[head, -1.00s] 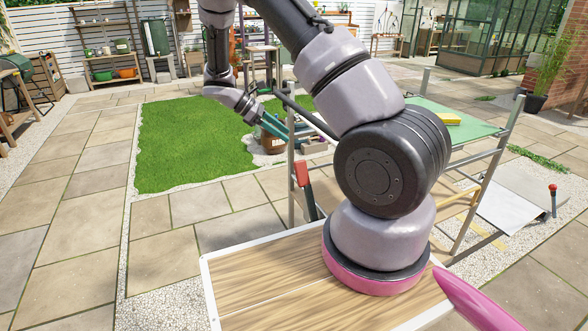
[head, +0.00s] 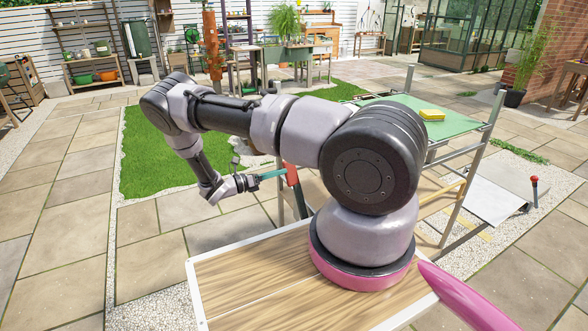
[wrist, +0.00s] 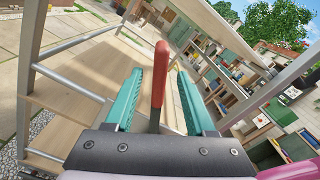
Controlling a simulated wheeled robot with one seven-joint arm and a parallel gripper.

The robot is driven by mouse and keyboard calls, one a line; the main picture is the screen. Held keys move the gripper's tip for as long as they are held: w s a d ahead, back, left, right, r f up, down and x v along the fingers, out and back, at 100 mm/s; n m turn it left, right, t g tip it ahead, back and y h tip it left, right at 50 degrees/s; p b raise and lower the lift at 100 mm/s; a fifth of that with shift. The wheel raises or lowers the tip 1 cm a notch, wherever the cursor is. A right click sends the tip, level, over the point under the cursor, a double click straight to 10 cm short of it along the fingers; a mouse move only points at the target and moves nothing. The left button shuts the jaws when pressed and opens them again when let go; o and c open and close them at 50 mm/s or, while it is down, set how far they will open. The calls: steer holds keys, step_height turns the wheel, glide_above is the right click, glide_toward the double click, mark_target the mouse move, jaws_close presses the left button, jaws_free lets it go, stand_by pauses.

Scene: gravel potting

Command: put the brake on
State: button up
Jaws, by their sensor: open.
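The brake lever has a red handle (head: 292,176) and stands at the near left side of the metal cart frame, its top leaning slightly left in the head view. My gripper (head: 283,172) reaches it from the left with its teal fingers. In the wrist view the red handle (wrist: 158,75) rises between the two open fingers of my gripper (wrist: 163,85), with a gap to the right finger.
The cart has a green top (head: 455,125) with a yellow block (head: 432,114) on it. A pale sloped panel (head: 492,200) and a red-knobbed post (head: 534,182) stand at the right. Open paving (head: 65,200) lies to the left, beside the lawn (head: 150,150).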

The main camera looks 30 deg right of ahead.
steer(key=d, duration=0.7)
steer(key=shift+w+d, duration=0.1)
steer(key=shift+d, duration=0.05)
jaws_close()
stand_by(1.2)
